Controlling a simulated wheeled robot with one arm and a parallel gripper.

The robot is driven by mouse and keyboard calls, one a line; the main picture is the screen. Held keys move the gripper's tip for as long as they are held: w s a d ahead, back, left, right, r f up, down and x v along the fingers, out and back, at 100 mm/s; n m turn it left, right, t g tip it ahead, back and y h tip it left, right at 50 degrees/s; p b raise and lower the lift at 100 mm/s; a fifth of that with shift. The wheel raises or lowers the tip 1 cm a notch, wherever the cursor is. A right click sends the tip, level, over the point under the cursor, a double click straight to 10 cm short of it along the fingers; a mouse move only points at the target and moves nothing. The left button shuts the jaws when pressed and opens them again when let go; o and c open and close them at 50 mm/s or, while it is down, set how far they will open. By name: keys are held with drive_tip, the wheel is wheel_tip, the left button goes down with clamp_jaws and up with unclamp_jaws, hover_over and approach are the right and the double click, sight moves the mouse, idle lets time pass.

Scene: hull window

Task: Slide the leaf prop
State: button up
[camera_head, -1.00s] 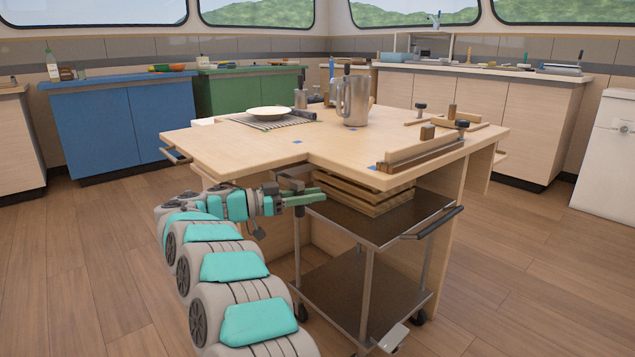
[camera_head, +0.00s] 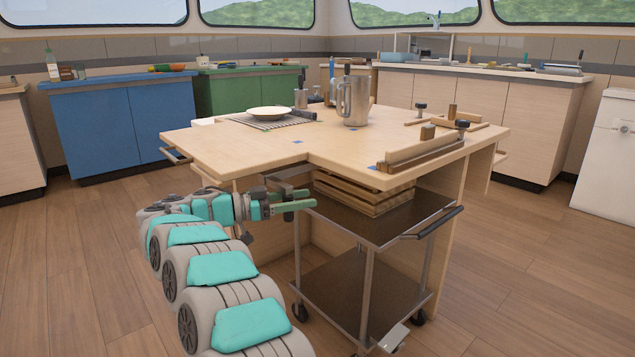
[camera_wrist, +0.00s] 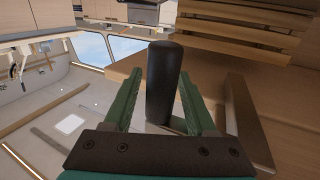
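The leaf prop (camera_head: 287,172) shows as a dark bar under the table's near edge in the head view, with a short piece hanging from it. My gripper (camera_head: 300,205) is at that hanging piece, below the tabletop. In the wrist view, an upright black knob (camera_wrist: 165,82) stands between the green fingers of my gripper (camera_wrist: 162,95). The rest of the prop is hidden under the tabletop.
The wooden table (camera_head: 235,155) has a metal mug (camera_head: 353,102), a plate (camera_head: 269,113) and clamped wooden strips on top. A metal trolley (camera_head: 375,222) with a slatted wooden crate (camera_head: 362,194) stands just right of my gripper. Open floor lies to the left.

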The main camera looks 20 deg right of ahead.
drive_tip(key=shift+a, duration=0.1)
drive_tip(key=a, duration=0.5)
drive_tip(key=shift+w+a+r, duration=0.1)
drive_tip(key=shift+w+r, duration=0.05)
drive_tip(key=shift+w, duration=0.1)
idle(0.3)
drive_tip(key=shift+a+p, duration=0.3)
drive_tip(key=shift+p, duration=0.8)
drive_tip(key=shift+a+p, duration=0.35)
drive_tip(key=shift+p, duration=0.55)
drive_tip(key=shift+s+a+p, duration=0.1)
drive_tip(key=shift+a+p, duration=0.05)
drive_tip(key=shift+p, duration=0.35)
